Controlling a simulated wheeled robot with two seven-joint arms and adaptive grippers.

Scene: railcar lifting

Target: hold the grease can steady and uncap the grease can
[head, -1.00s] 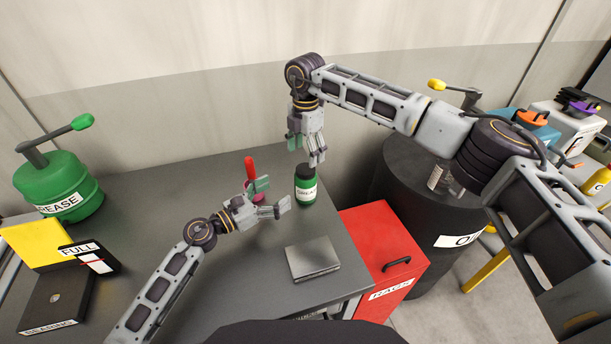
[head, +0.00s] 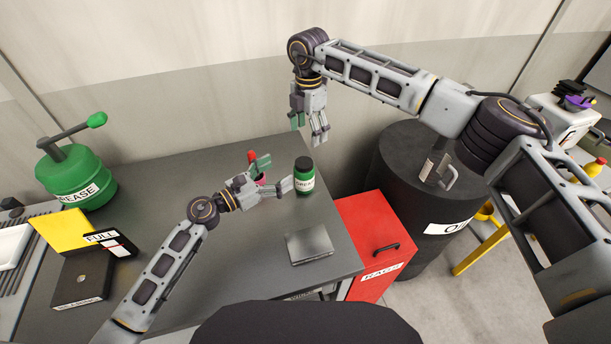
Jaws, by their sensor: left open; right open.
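The grease can (head: 304,184) is a small green can with a white label and a black cap (head: 303,162). It stands upright on the grey table near its right edge, with the cap on. My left gripper (head: 278,176) is open just left of the can, its fingers pointing toward it. One finger reaches close to the can's side; I cannot tell if it touches. My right gripper (head: 310,124) is open and empty, pointing down, above and slightly behind the can, clear of the cap.
A red-handled item (head: 253,157) stands partly hidden behind my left gripper. A grey flat box (head: 309,244) lies in front of the can. A large green grease pump (head: 76,178) stands at the left. A red rags bin (head: 372,238) and a black oil drum (head: 424,200) stand right of the table.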

